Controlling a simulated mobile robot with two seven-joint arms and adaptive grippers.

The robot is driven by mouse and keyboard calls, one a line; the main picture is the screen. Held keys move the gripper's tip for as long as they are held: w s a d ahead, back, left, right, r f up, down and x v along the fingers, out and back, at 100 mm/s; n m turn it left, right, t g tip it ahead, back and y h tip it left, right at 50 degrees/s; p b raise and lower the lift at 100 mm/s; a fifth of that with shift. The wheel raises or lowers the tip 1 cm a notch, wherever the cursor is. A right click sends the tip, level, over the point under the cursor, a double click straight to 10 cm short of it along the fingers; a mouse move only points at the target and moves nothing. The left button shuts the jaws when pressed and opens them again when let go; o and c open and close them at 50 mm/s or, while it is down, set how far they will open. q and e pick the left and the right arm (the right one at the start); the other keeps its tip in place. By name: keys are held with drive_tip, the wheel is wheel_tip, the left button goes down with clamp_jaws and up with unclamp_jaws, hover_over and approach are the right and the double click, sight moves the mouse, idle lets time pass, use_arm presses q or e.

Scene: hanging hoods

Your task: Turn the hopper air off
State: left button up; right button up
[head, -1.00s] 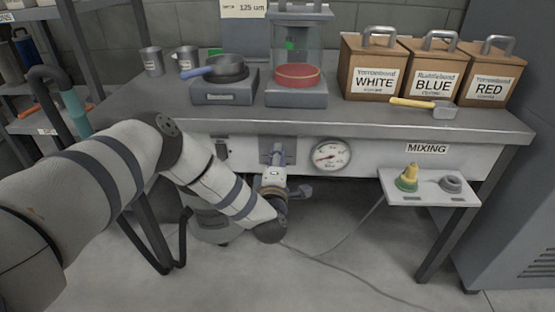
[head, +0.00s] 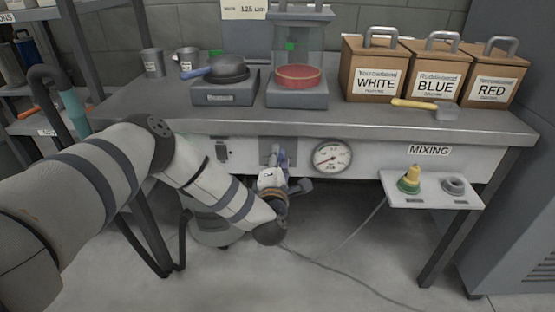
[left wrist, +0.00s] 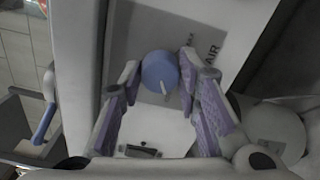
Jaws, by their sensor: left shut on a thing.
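The blue round air knob (left wrist: 160,72) with a white pointer mark sits on a grey plate (left wrist: 128,42) lettered "AIR" in the left wrist view. My left gripper (left wrist: 159,63) has its purple-padded fingers on either side of the knob and is shut on it. In the head view my left gripper (head: 277,158) is at the front panel under the bench, just left of the pressure gauge (head: 332,157); the knob is mostly hidden there. The gauge needle points to the lower left. My right gripper is not in view.
The bench (head: 400,122) overhangs the panel. A small shelf (head: 432,201) marked "MIXING" sticks out at right with a yellow-green nozzle (head: 409,179). White, blue and red labelled boxes (head: 376,68) stand above. A cable crosses the floor below.

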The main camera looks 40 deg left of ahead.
use_arm(q)
drive_tip(key=shift+d, duration=0.1)
drive_tip(key=o, duration=1.2)
drive_tip(key=v, duration=1.2)
drive_tip(key=shift+s, duration=0.1)
